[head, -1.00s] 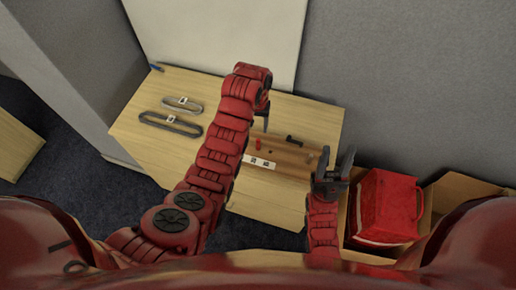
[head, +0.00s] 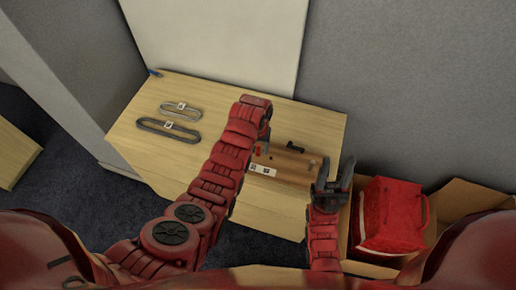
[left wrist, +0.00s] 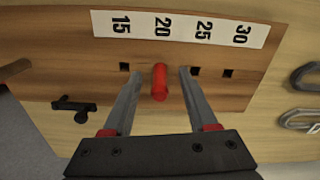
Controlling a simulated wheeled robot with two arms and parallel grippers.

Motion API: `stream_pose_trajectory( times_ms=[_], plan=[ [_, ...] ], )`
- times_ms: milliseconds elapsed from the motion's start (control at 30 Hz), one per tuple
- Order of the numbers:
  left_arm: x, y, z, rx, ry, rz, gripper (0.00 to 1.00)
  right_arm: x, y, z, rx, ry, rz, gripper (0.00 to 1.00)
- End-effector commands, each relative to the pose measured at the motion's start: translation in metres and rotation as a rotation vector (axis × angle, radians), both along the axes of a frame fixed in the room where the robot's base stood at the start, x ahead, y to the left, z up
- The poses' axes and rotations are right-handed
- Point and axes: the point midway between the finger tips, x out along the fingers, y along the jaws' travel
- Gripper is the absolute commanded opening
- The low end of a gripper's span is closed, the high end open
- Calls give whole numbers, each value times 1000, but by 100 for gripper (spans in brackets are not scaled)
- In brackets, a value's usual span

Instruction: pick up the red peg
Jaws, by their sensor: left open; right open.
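The red peg (left wrist: 160,84) stands in a brown wooden board (left wrist: 60,45) by the number 20 of a white strip (left wrist: 180,28) marked 15, 20, 25, 30. In the head view the peg (head: 258,152) is small, beside my left gripper. In the left wrist view my left gripper (left wrist: 159,72) is open, with one finger on each side of the peg and a gap on both sides. In the head view its fingers (head: 264,145) are partly hidden by my arm. My right gripper (head: 335,178) is open and empty at the board's right.
The board has several square holes. Two belt loops (head: 168,129) lie at the table's left. A red bag (head: 392,213) in a cardboard box (head: 452,200) stands right of the table.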

Motion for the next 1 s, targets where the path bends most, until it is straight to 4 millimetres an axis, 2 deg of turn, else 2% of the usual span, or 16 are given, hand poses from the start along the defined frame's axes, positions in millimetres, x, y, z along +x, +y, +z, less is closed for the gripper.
stream_pose_trajectory(
  times_ms=[300, 633, 1000],
  plan=[
    [0, 0, -4, 0, -1, 0, 58, 0, 0, 1, 0, 0, 0, 47],
    [0, 0, -3, 0, -1, 0, 0, 0, 0, 1, 0, 0, 0, 47],
    [0, 0, -3, 0, -1, 0, 0, 0, 0, 1, 0, 0, 0, 47]
  ],
)
